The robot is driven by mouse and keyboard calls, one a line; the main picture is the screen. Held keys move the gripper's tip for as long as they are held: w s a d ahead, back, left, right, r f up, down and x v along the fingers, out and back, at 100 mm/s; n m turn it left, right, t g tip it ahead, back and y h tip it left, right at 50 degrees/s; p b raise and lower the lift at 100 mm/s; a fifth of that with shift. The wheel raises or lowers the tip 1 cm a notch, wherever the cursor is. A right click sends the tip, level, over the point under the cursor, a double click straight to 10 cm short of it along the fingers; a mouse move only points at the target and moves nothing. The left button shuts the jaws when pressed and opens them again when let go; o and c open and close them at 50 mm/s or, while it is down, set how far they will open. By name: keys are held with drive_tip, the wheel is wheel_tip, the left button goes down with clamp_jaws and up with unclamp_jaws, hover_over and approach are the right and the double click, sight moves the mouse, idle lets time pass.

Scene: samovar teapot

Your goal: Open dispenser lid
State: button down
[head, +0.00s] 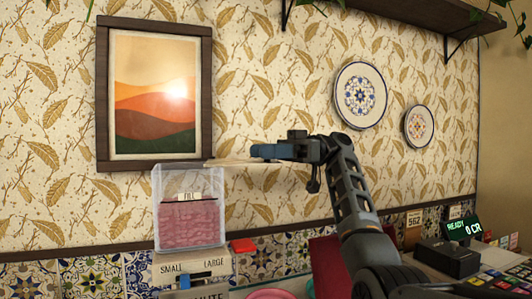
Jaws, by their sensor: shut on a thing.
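The dispenser stands against the wall left of centre. Its clear bin (187,178) holds reddish-pink contents and bears a small label reading FILL. A thin pale panel, which looks like the dispenser lid (228,162), stretches out flat to the right from the bin's top edge. My gripper (262,152) is at the right end of this lid and is shut on it. The fingertips partly hide the lid's edge. The dispenser's lower body (192,268) is white and marked SMALL and LARGE.
A red block (243,245) is right of the dispenser. A pink round thing (270,294) is at the bottom edge. A dark device (447,257) and a lit READY display (464,229) stand at the right. A framed picture (154,95) and plates (361,95) hang on the wall.

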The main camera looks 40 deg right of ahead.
drive_tip(key=c, duration=0.9)
unclamp_jaws()
drive_tip(key=shift+d, duration=0.1)
drive_tip(key=shift+s+d+b, duration=0.15)
drive_tip(key=shift+d+b, duration=0.1)
drive_tip(key=shift+d, duration=1)
drive_tip(key=shift+s+d+b, duration=0.2)
drive_tip(key=shift+d, duration=1.05)
drive_tip(key=shift+s+d+b, duration=0.15)
drive_tip(key=shift+d+b, duration=0.1)
drive_tip(key=shift+d, duration=1)
drive_tip(key=shift+s, duration=0.1)
